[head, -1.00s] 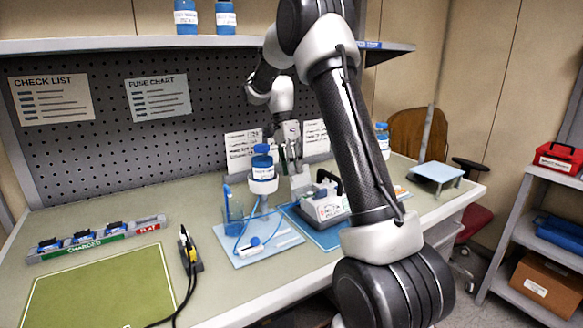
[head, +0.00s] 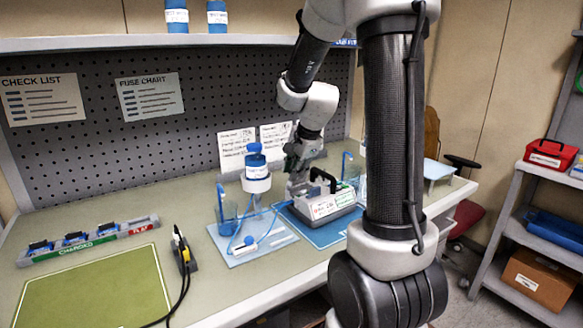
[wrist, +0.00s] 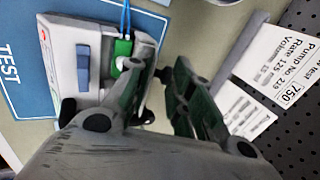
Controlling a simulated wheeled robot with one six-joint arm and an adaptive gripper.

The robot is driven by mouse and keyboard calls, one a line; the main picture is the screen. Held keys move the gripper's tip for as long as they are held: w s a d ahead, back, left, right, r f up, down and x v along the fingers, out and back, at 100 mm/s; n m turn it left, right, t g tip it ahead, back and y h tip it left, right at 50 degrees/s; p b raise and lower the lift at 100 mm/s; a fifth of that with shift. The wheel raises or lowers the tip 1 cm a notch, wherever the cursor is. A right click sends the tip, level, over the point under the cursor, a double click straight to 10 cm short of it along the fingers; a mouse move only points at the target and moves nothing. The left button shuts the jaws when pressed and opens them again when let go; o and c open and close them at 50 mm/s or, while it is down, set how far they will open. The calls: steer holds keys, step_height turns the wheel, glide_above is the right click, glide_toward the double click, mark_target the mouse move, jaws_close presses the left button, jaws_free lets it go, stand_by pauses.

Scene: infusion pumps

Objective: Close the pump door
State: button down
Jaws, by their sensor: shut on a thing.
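The pump (head: 328,206), a white box with a dark handle and labels, stands on the blue TEST mat (head: 322,234). In the wrist view, the pump (wrist: 62,62) shows a blue piece, a green clip (wrist: 122,50) and blue tubing. The pump door (head: 298,186) looks like a pale upright panel at the pump's back left, partly hidden. My gripper (head: 294,166) is low at that panel and shut on it. In the wrist view, my gripper's fingers (wrist: 164,72) are beside the pump's edge with a gap between them; the held part is hard to make out.
A bottle (head: 256,162) on a white stand, with blue tubing and a blue cup (head: 227,217), stands left of the pump. Paper cards (head: 238,146) stand behind. A charger strip (head: 90,240) and green mat (head: 95,290) lie left. My arm blocks part of the right side.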

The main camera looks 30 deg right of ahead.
steer(key=shift+s+f+t, duration=0.15)
steer(key=shift+s+t, duration=0.35)
steer(key=shift+t, duration=0.4)
steer(key=c, duration=1.3)
jaws_free()
steer(key=shift+c, duration=0.2)
steer(key=v, duration=1.2)
steer(key=shift+s+d+f, duration=0.1)
steer(key=shift+s+d, duration=0.05)
